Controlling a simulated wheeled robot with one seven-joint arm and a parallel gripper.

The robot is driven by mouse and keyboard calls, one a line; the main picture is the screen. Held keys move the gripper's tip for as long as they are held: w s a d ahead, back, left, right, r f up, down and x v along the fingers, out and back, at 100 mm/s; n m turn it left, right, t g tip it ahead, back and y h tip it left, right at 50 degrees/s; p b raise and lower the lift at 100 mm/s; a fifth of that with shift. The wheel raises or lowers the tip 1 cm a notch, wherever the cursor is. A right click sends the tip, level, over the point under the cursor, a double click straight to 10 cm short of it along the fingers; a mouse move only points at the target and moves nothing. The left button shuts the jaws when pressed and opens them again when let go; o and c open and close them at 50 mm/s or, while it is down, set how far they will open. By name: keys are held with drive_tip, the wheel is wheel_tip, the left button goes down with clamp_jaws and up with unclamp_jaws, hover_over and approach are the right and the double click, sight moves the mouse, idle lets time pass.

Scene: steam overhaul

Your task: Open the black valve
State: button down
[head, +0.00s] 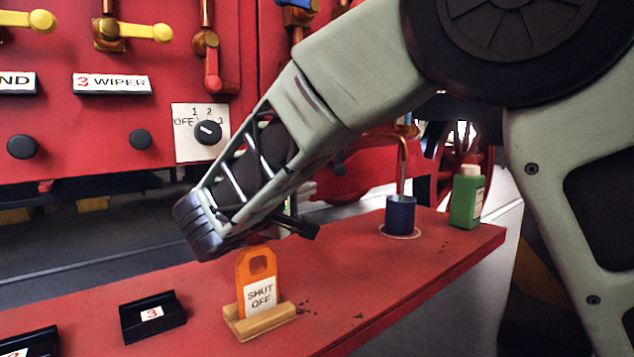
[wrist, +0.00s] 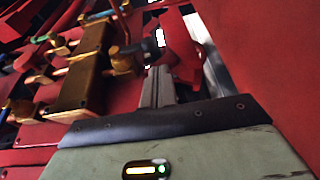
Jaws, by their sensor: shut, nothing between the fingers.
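I cannot make out a valve with a clearly black handle in either view. In the head view, a valve with a yellow handle (head: 148,32) and one with a red handle (head: 211,72) sit on the red panel (head: 60,110). Part of a blue-handled valve (head: 297,4) shows at the top edge. My gripper (head: 303,229) is partly hidden by my own wrist, above the red bench. In the wrist view, my gripper (wrist: 158,86) has its fingers together and empty. Beyond them is a brass valve body (wrist: 85,75) with pipes, tilted in the picture.
An orange "SHUT OFF" tag (head: 258,270) stands in a wooden holder on the red bench (head: 400,285), just below my wrist. Black holders (head: 152,317) lie left. A blue cup (head: 400,214) and green bottle (head: 466,197) stand right. A dial (head: 208,132) is on the panel.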

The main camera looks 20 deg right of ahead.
drive_tip(key=v, duration=0.6)
drive_tip(key=shift+f+p, duration=0.25)
drive_tip(key=shift+p, duration=0.05)
drive_tip(key=shift+r, duration=0.1)
